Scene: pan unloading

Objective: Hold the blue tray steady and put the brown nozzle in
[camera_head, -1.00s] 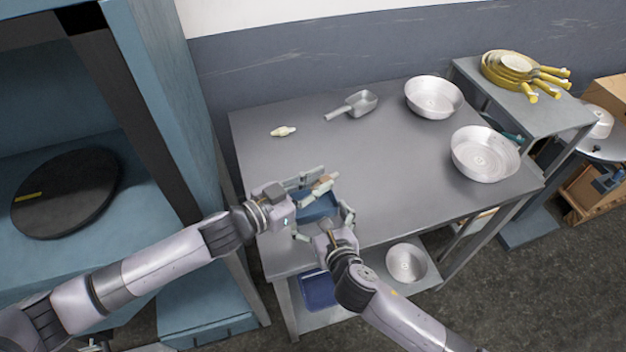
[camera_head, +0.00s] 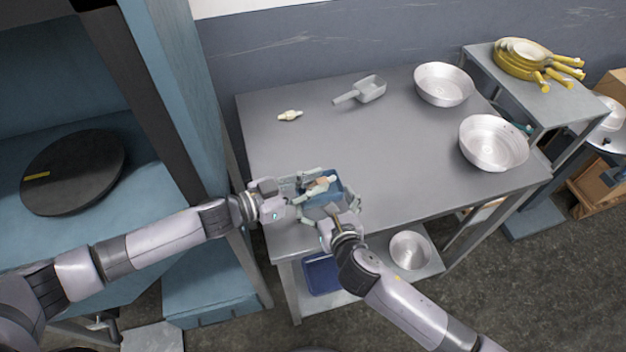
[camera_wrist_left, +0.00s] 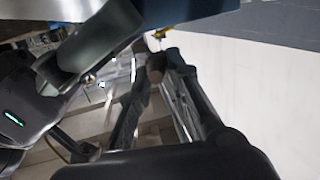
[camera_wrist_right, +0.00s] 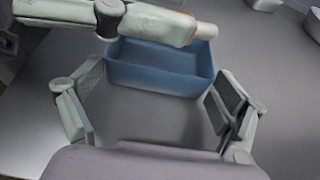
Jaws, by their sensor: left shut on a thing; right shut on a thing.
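The blue tray (camera_head: 334,187) is near the front left edge of the metal table. The left gripper's finger and the nozzle's pale end (camera_wrist_right: 206,31) cross the tray's far rim in the right wrist view.
A pale nozzle-like piece (camera_head: 290,116) and a grey scoop (camera_head: 370,89) lie farther back on the table (camera_head: 300,150). Two metal pans (camera_head: 444,84) (camera_head: 493,143) stand on the right. A blue cabinet frame (camera_head: 185,90) rises close on the left. The table's middle is clear.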

